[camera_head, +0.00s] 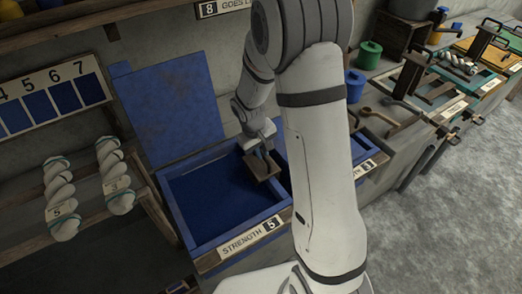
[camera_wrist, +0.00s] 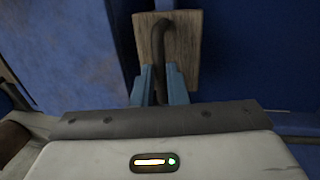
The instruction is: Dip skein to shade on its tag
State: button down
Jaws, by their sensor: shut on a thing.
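Two white twisted skeins hang on a wooden rack at left in the head view. One skein (camera_head: 58,190) has a tag reading 5, the other (camera_head: 113,170) a tag reading 3. A blue-walled vat (camera_head: 181,222) labelled STRENGTH 5 stands open, with dark blue inside. My gripper (camera_head: 257,147) is over the vat's right side. In the wrist view its pale blue fingers (camera_wrist: 160,85) are shut on the dark bent handle (camera_wrist: 170,45) of a small wooden board (camera_wrist: 187,60). That board also shows in the head view (camera_head: 264,168). I cannot tell whether it touches the vat's rim.
A shade card (camera_head: 50,96) with blue patches numbered 4 to 7 stands at left. A blue panel (camera_head: 172,112) rises behind the vat. Another vat label, reading 3 (camera_head: 368,166), shows right of my arm, which hides much there. Coloured-rimmed vats (camera_head: 490,82) line the right.

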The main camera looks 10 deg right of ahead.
notch_tip(320, 180, up, 19)
jog(key=p, duration=0.9)
jog(key=shift+w+f, duration=0.2)
jog(key=c, duration=1.7)
grip_release()
jog(key=shift+s+r, duration=0.1)
jog(key=shift+o, duration=1.2)
notch_tip(320, 180, up, 7)
jog(key=a, duration=0.1)
jog(key=shift+s+a+r, duration=0.2)
jog(key=shift+s, duration=0.05)
